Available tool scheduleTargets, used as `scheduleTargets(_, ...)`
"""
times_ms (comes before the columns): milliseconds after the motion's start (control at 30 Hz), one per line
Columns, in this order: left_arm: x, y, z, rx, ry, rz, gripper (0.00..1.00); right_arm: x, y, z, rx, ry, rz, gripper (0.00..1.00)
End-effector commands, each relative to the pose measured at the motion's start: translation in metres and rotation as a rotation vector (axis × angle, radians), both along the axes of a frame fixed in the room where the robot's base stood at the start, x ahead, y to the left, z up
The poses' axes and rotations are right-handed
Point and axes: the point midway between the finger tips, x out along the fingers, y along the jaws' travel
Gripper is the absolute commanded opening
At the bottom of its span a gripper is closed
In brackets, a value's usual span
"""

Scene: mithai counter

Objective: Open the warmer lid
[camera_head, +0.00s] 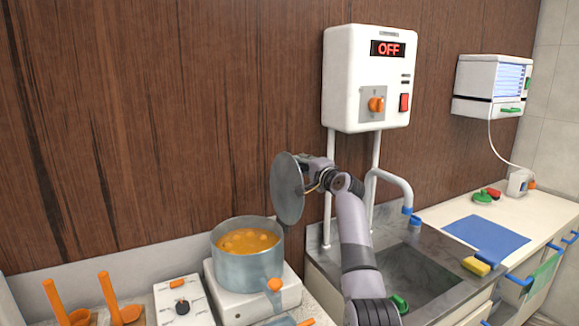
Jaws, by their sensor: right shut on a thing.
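The warmer pot (246,266) is grey and round and stands on a white base (228,308) at lower centre. Its top is uncovered, showing orange liquid (247,241) with lumps in it. The round grey warmer lid (287,190) is off the pot, in the air above its right side, turned nearly on edge. My right gripper (310,177) is at the lid's right side and shut on it; the exact grip point is mostly hidden. My left gripper is not in view.
A white wall box (366,80) reading OFF hangs behind my right arm, with pipes below. A sink (415,283) with a tap (397,187) lies to the right. Orange ladles (108,292) and a black-knobbed box (181,300) stand left. A blue mat (486,238) lies at far right.

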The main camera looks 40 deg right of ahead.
Motion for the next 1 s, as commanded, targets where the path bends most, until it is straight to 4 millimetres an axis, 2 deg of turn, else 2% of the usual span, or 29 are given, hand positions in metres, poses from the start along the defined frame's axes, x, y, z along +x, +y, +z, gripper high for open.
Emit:
scheduleTargets(100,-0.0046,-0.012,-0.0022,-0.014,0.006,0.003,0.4,-0.0021,-0.0077,-0.0008,0.03,-0.011,-0.003,0.0)
scheduleTargets(200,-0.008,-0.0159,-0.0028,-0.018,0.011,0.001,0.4,-0.0028,-0.0105,-0.0016,0.047,-0.016,-0.003,0.0)
scheduleTargets(667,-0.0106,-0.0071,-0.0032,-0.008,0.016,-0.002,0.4,-0.0033,-0.0125,-0.0019,0.055,-0.018,-0.003,0.0)
scheduleTargets(700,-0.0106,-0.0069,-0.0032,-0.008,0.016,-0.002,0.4,-0.0033,-0.0124,-0.0019,0.055,-0.018,-0.003,0.16)
scheduleTargets(1000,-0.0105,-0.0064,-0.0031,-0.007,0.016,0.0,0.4,-0.0034,-0.0125,-0.0005,0.055,-0.02,-0.003,0.35)
